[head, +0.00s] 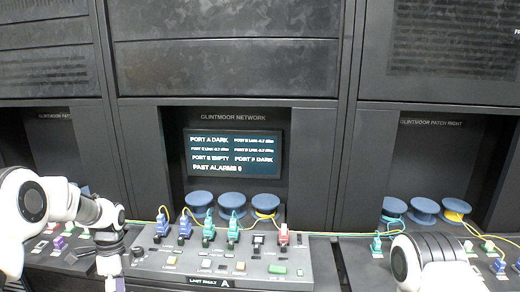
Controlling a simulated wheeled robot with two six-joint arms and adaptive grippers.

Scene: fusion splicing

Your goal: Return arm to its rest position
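My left arm comes in from the left edge, and its gripper (113,282) points down at the bottom of the view, in front of the left end of the central console (240,282). Its fingers are small and partly cut off, so I cannot tell whether they are open or what is between them. My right arm shows as a white and black link at the bottom right, in front of the right console. The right gripper is not in view.
The central console carries blue plugs (185,228), teal plugs (208,230) and a red plug (283,235). Blue spools (232,200) stand behind it, below a status screen (234,153) reading port A and port F dark, port E empty. Yellow cables run along the back.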

